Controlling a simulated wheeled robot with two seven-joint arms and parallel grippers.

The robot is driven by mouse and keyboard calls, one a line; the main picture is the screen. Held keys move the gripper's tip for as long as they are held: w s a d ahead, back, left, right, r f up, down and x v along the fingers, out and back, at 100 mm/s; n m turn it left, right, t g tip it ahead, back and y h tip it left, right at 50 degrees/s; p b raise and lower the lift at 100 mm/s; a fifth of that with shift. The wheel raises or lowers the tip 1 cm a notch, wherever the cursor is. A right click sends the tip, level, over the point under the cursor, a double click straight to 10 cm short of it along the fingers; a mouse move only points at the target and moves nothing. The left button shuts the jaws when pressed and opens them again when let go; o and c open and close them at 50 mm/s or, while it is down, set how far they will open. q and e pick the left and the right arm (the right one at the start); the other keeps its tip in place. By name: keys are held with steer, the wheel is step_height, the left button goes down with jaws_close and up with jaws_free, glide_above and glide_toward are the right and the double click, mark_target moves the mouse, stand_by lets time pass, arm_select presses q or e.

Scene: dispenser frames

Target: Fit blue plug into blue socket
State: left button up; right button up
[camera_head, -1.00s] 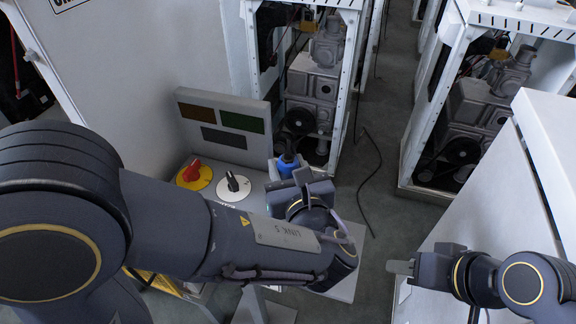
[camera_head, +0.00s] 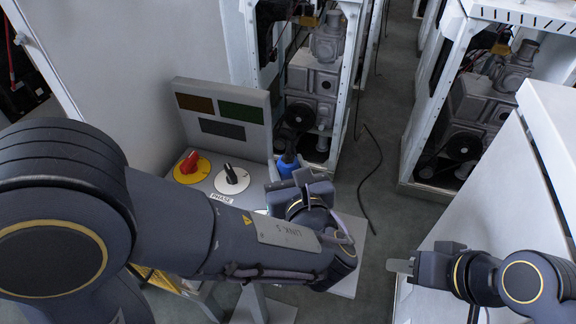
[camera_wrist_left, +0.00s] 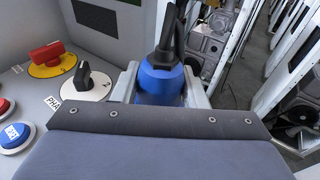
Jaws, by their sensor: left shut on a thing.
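The blue plug (camera_head: 287,167) has a blue body and a black top. My left gripper (camera_head: 296,182) is shut on it at the right edge of the console. In the left wrist view the blue plug (camera_wrist_left: 160,84) sits upright between the two grey fingers (camera_wrist_left: 160,90). My forearm covers much of the console's front, and I cannot make out the blue socket. Whether the plug's lower end touches anything is hidden. My right gripper (camera_head: 401,267) is at the lower right, away from the plug, with no visible object; its finger gap cannot be made out.
The grey console (camera_head: 176,150) carries a red knob on a yellow disc (camera_head: 192,168) and a black knob on a white disc (camera_head: 232,179). Red and blue buttons (camera_wrist_left: 14,134) show at left in the wrist view. Open machine cabinets (camera_head: 352,80) stand behind. A cable (camera_head: 372,175) lies on the floor.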

arm_select(q)
steer(key=shift+f+b, duration=0.35)
steer(key=shift+f, duration=0.15)
steer(key=o, duration=1.2)
steer(key=shift+o, duration=0.2)
steer(key=v, duration=0.8)
steer(key=shift+a+b, duration=0.1)
steer(key=shift+b, duration=0.25)
